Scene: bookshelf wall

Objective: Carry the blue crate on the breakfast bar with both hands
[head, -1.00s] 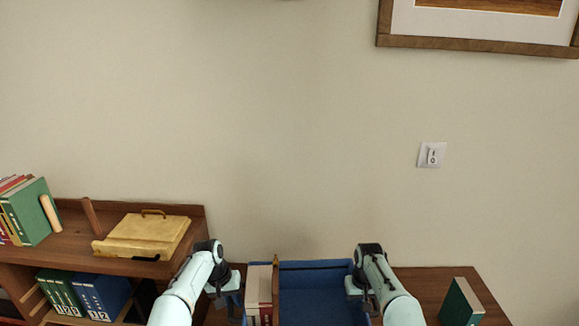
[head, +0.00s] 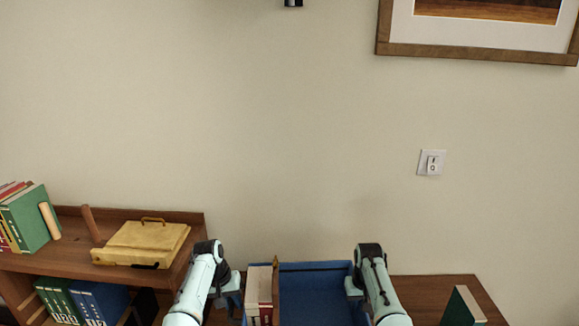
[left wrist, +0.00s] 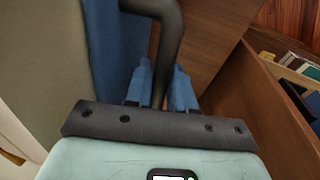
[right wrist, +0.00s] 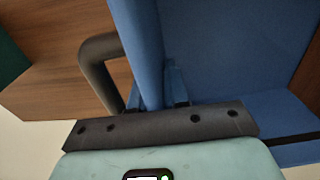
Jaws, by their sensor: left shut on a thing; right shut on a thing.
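The blue crate (head: 315,292) is at the bottom middle of the head view, in front of the wall and by the brown bar top (head: 428,290). A wooden divider splits it, with cream and red books (head: 258,290) in the left part and the larger right part looking empty. My left gripper (head: 234,292) is shut at its left side; in the left wrist view its fingers close around a dark handle (left wrist: 168,40). My right gripper (head: 356,286) is shut at its right side, by another dark handle (right wrist: 92,65). The crate's underside is hidden.
A green book (head: 462,306) stands on the bar to the right. At left, a brown shelf (head: 75,250) holds a yellow box (head: 140,243), books and binders. A wall switch (head: 431,162) and framed picture (head: 480,52) are above.

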